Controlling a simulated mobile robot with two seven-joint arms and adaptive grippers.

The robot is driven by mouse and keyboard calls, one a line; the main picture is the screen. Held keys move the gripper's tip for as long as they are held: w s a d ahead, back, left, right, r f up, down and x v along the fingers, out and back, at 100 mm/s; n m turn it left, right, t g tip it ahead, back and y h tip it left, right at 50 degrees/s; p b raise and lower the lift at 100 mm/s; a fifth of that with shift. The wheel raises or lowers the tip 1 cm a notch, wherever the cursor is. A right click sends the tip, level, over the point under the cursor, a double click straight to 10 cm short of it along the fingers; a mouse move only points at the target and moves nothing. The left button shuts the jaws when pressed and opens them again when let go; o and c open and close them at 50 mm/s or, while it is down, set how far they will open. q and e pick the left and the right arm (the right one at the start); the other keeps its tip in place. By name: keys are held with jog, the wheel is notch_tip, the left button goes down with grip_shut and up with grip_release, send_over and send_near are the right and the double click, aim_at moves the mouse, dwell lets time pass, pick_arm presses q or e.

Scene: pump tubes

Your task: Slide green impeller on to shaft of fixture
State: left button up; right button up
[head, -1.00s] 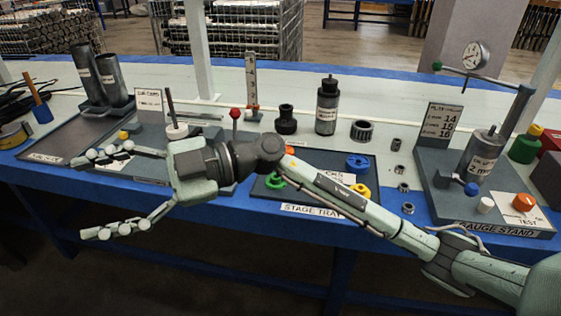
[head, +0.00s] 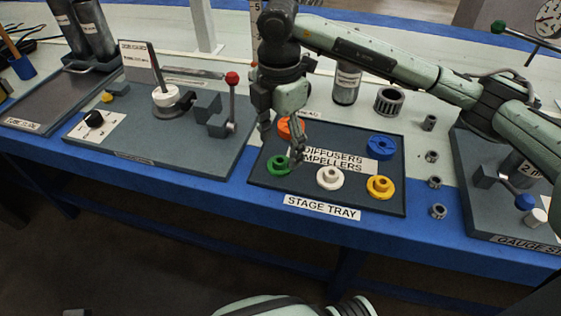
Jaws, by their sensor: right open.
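The green impeller (head: 278,165) lies at the left of the dark stage tray (head: 258,181). My right gripper (head: 283,142) points down from above, open, its fingertips just above or behind the green impeller and in front of the orange part (head: 291,128). I cannot tell whether they touch either. The fixture (head: 200,155) stands left of the tray. Its thin shaft (head: 157,66) rises, leaning slightly in the picture, from a white round piece (head: 166,96) on a dark base. My left gripper is not in view.
The tray also holds white (head: 330,178), yellow (head: 380,187) and blue (head: 381,146) parts. A red-knobbed lever (head: 232,78) stands at the fixture's right. Several small metal rings and the gauge stand (head: 480,215) are to the right. A ribbed ring (head: 389,101) stands behind the tray.

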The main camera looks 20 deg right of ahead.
aim_at(279, 157)
jog(key=f, duration=0.4)
jog(key=shift+w+f, duration=0.25)
jog(key=shift+f, duration=0.05)
jog(key=c, duration=1)
